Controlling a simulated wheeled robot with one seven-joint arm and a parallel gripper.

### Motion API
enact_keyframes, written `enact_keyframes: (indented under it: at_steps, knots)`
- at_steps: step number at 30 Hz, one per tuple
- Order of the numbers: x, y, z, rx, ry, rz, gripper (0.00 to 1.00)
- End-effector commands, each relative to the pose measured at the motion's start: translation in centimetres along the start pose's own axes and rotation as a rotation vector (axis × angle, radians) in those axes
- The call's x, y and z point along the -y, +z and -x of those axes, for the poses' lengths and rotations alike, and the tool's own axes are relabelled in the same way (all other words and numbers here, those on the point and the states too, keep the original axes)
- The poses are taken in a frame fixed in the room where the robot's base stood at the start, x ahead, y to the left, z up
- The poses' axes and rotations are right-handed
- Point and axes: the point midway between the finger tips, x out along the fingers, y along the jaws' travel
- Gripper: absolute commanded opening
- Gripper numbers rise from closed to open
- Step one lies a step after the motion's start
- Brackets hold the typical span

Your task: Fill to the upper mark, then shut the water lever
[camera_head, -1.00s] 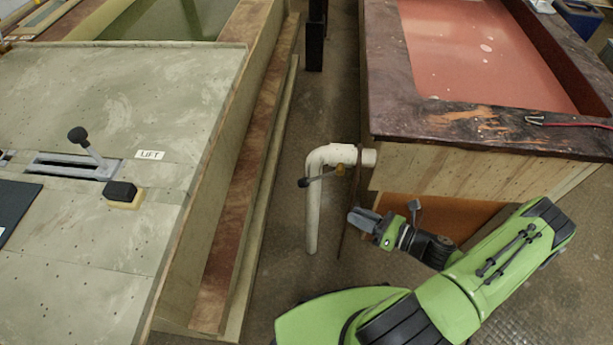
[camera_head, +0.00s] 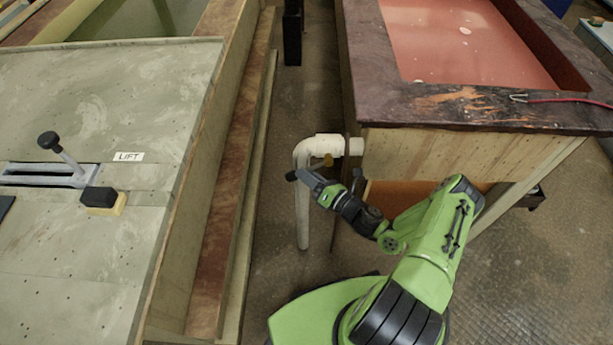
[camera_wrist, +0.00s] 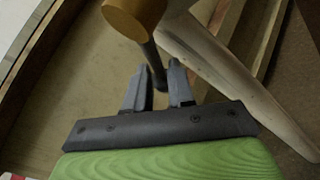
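The water lever (camera_head: 291,176) is a dark handle on a brass valve (camera_head: 327,160) at the white pipe (camera_head: 303,205). In the wrist view the brass part (camera_wrist: 133,14) is at the top, and the dark lever rod (camera_wrist: 154,62) runs down from it to between my fingertips. My gripper (camera_head: 306,178) is at the lever in the head view; it also shows in the wrist view (camera_wrist: 158,78). Its fingers are apart, with some gap around the rod; firm contact is not visible. A reddish tank (camera_head: 365,60) stands at the right. No fill mark can be made out.
The left bench (camera_head: 85,240) has a panel labelled LIFT with a black-knobbed lever (camera_head: 58,147) and a black block (camera_head: 100,197). Wooden rails edge the aisle. The wooden tank wall is close beside my arm. A red cable (camera_head: 560,99) lies on the tank rim.

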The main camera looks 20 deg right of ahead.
Motion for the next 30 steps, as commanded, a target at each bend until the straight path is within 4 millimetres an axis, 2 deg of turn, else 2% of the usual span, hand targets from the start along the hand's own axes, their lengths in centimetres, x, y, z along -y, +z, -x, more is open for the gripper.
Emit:
enact_keyframes:
  at_steps: [3,9,14,30]
  knots:
    - [0.01,-0.02,-0.67,0.000,0.000,0.001,0.23]
    - [-0.03,0.03,-0.70,0.000,0.000,0.000,0.23]
    - [-0.02,0.03,-0.67,0.000,0.000,0.000,0.00]
    - [-0.01,0.13,-0.66,-0.001,-0.003,0.005,0.00]
